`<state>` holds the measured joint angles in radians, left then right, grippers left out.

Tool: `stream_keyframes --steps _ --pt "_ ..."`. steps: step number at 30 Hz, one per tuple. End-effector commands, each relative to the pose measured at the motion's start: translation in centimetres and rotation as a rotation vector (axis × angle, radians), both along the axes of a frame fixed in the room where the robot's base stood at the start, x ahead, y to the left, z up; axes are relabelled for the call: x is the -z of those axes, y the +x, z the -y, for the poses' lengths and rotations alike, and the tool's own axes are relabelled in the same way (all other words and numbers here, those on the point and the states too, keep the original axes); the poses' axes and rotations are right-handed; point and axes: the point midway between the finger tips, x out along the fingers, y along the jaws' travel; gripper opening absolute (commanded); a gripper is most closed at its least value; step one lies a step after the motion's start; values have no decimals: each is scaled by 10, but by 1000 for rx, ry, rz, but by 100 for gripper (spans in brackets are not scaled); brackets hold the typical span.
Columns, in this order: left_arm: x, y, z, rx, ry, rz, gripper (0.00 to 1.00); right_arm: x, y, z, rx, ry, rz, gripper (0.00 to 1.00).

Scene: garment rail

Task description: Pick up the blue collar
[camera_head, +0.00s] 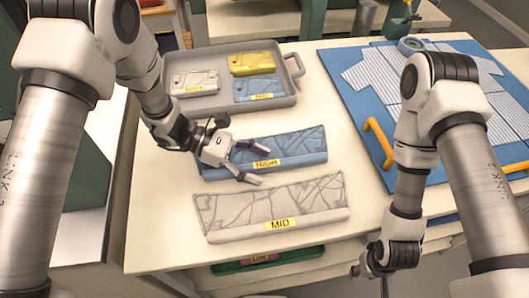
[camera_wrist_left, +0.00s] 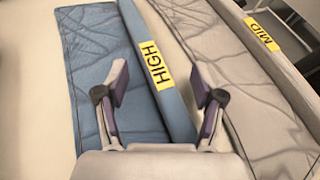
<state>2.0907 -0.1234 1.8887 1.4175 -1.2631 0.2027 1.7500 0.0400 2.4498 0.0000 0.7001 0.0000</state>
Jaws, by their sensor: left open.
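The blue collar (camera_head: 300,144) lies flat on the cream table, with a yellow HIGH label on its lower band. It also fills the left half of the left wrist view (camera_wrist_left: 95,70). My left gripper (camera_head: 260,165) is open and empty over its lower edge. In the left wrist view the open fingers (camera_wrist_left: 160,88) straddle the labelled band; contact cannot be told. A grey-beige collar marked MID (camera_head: 250,205) lies just in front of it, with its edge at right in the wrist view. My right gripper (camera_head: 378,272) hangs at the bottom edge, its fingers mostly cut off.
A grey tray (camera_head: 285,103) behind holds small grey, yellow and blue labelled pieces. A blue mat (camera_head: 355,115) at right carries a striped garment (camera_head: 375,78) and a yellow handle (camera_head: 378,142). A green item marked LOW (camera_head: 300,254) sits below the table's front edge.

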Motion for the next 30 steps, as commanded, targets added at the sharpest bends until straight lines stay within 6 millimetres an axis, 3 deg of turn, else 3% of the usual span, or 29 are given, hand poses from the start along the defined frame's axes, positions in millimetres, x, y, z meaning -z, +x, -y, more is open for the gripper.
stream_keyframes --steps 4,9,10,23,30 --pt "0 0 0 -1 0 0 68 0 0 0 0 0 0 40" --pt "0 0 0 -1 0 0 8 0 0 0 0 0 0 40" --pt "0 0 0 -1 0 0 1 0 0 0 0 0 0 40" --pt "-5 1 0 0 1 2 0 1 0 0 0 0 0 40" --pt "-57 1 0 0 1 7 0 5 0 0 0 0 0 40"
